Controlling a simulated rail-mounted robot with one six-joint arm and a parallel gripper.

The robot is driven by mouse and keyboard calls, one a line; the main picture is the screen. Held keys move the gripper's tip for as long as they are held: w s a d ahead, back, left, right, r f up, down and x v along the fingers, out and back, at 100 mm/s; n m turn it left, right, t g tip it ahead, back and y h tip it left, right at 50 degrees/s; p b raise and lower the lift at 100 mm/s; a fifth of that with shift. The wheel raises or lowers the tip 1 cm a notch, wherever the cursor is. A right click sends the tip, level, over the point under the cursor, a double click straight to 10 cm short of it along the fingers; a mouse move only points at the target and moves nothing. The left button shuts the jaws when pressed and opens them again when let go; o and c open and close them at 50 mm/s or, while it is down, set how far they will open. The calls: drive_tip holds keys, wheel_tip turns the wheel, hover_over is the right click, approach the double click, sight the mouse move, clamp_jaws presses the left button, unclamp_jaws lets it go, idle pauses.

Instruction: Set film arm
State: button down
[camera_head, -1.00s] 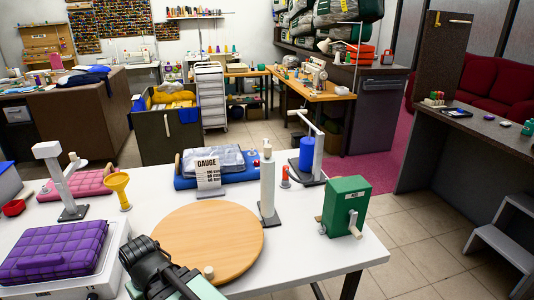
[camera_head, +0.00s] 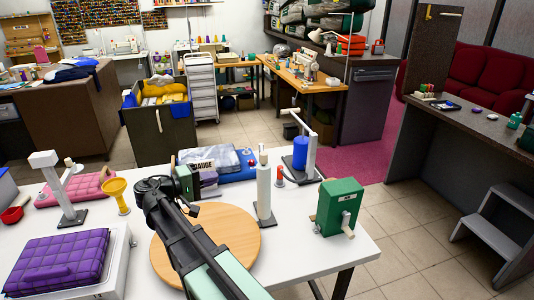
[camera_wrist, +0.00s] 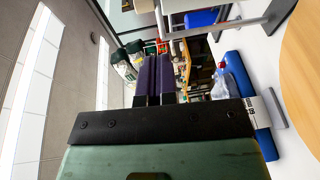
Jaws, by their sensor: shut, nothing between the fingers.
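The film stand (camera_head: 316,155) at the table's far right edge has a dark base, an upright blue roll (camera_head: 300,153) and a pale post. A white arm (camera_head: 302,120) slants up and left from the post's top, above the roll. The roll also shows sideways at the top of the wrist view (camera_wrist: 200,17). My gripper (camera_head: 209,184) is over the table, in front of the gauge card and left of the film stand, well apart from it. Its purple fingers (camera_wrist: 155,80) are together and empty in the wrist view.
A white bottle-like post (camera_head: 263,190) stands between my gripper and the film stand. A round wooden board (camera_head: 240,245) lies below my arm. A green crank box (camera_head: 338,207) is at right.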

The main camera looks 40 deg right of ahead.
drive_tip(key=s+d+r+h, duration=0.1)
drive_tip(key=s+d, duration=0.2)
drive_tip(key=d, duration=1)
drive_tip(key=shift+s+d+r+g, duration=0.15)
drive_tip(key=shift+d+r+g, duration=0.1)
drive_tip(key=shift+d+g, duration=0.05)
